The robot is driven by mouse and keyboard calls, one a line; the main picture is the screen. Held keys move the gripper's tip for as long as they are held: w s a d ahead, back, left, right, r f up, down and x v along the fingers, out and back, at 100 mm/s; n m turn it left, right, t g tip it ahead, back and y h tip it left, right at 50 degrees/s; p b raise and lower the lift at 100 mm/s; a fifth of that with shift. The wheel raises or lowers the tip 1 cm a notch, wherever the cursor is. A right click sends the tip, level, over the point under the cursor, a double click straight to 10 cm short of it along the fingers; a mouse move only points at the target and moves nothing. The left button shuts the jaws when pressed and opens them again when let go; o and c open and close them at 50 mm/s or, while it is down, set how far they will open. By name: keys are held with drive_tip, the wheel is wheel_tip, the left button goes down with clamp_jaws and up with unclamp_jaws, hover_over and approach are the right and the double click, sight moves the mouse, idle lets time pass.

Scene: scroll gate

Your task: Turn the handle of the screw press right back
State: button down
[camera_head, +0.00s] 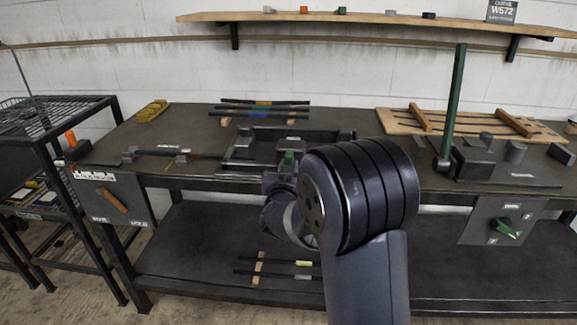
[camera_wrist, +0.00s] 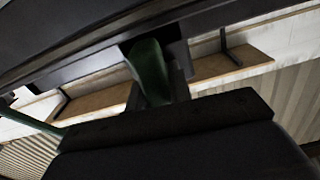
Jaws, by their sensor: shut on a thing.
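A green handle (camera_wrist: 148,70) stands between the dark jaws of my gripper (camera_wrist: 165,85) in the wrist view. In the head view the handle's green top (camera_head: 288,158) shows just above my gripper (camera_head: 283,178), at the front of a dark, low frame (camera_head: 240,141) on the bench, which looks like the screw press. My gripper is shut on this handle. My own arm hides the right part of the frame and most of the gripper, so the handle's full shape and angle cannot be told.
A tall green lever (camera_head: 455,100) rises from a dark block on the right of the bench (camera_head: 190,118). A rod rack (camera_head: 262,108) stands behind the frame. Front panels carry an orange handle (camera_head: 115,201) and a green knob (camera_head: 506,229). A wire rack (camera_head: 50,125) stands left.

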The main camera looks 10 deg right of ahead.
drive_tip(key=shift+f, duration=0.1)
idle(0.3)
drive_tip(key=c, duration=1.3)
unclamp_jaws()
drive_tip(key=shift+s, duration=0.1)
drive_tip(key=v, duration=1)
drive_tip(key=shift+s+a, duration=0.1)
drive_tip(key=shift+s, duration=0.2)
drive_tip(key=x, duration=1.1)
drive_tip(key=shift+s+a, duration=0.1)
drive_tip(key=shift+s, duration=0.1)
